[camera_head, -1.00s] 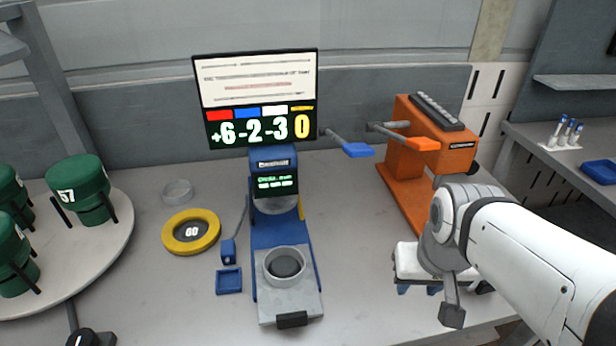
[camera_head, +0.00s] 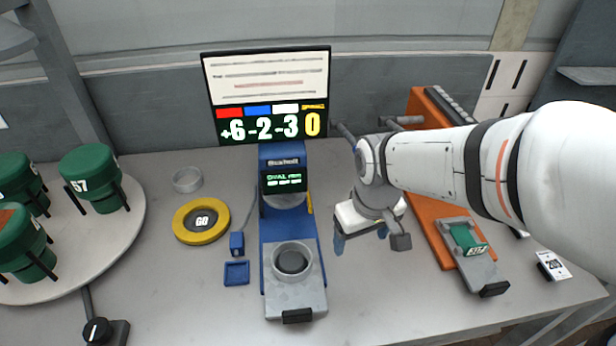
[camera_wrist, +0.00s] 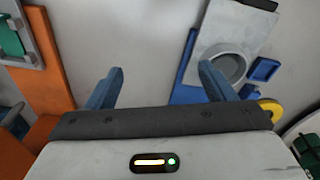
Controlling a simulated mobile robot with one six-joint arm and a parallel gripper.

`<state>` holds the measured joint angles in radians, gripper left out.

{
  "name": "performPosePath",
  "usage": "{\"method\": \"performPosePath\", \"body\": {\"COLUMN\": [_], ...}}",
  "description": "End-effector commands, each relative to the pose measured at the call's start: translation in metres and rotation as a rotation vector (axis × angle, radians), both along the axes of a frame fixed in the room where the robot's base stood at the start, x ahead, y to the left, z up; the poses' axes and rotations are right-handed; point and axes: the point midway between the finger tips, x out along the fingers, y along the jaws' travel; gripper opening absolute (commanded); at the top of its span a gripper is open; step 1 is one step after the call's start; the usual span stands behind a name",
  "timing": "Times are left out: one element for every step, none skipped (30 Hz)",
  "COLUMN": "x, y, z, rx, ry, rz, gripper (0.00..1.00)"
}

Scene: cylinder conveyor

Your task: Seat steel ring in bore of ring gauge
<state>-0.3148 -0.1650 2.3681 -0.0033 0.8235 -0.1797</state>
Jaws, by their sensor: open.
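A pale grey steel ring (camera_head: 187,186) lies on the table at the back left. In front of it lies a yellow ring (camera_head: 182,224) with a dark centre marked GO, which looks like the ring gauge. The yellow ring also shows at the right edge of the wrist view (camera_wrist: 270,112). The steel ring is apart from it and I cannot make it out in the wrist view. My gripper (camera_head: 361,238) is open and empty, right of the blue gauge stand. Its two blue fingers (camera_wrist: 161,70) are spread in the wrist view with bare table between them.
The blue stand (camera_head: 275,232) carries a grey cup (camera_head: 292,277) and a small screen. A blue tray (camera_head: 237,282) lies left of it. An orange fixture (camera_head: 428,222) stands to the right, partly behind my arm. A round table (camera_head: 110,240) with green cylinders is left.

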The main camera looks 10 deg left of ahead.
Motion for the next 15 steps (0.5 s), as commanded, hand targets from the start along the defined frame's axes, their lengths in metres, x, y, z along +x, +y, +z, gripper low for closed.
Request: {"method": "performPosePath", "body": {"x": [0.006, 0.008, 0.011, 0.012, 0.013, 0.013, 0.013, 0.013, 0.013, 0.012, 0.012, 0.011, 0.011, 0.011, 0.01], "y": [0.022, 0.034, 0.049, 0.059, 0.07, 0.082, 0.091, 0.099, 0.107, 0.113, 0.118, 0.123, 0.126, 0.128, 0.13], "z": [0.004, 0.003, 0.0, -0.003, -0.005, -0.009, -0.011, -0.013, -0.016, -0.019, -0.02, -0.022, -0.024, -0.026, -0.029], "rx": [-0.012, -0.016, -0.024, -0.029, -0.034, -0.039, -0.043, -0.047, -0.051, -0.054, -0.056, -0.058, -0.06, -0.06, -0.062], "ry": [0.023, 0.033, 0.045, 0.053, 0.06, 0.069, 0.075, 0.079, 0.086, 0.089, 0.091, 0.094, 0.097, 0.098, 0.101], "rz": [0.089, 0.137, 0.2, 0.244, 0.285, 0.335, 0.37, 0.401, 0.436, 0.459, 0.477, 0.498, 0.51, 0.519, 0.527], "gripper": [0.81, 0.83, 0.86, 0.89, 0.91, 0.94, 0.97, 0.99, 1.0, 1.0, 1.0, 1.0, 1.0, 1.0, 1.0]}}
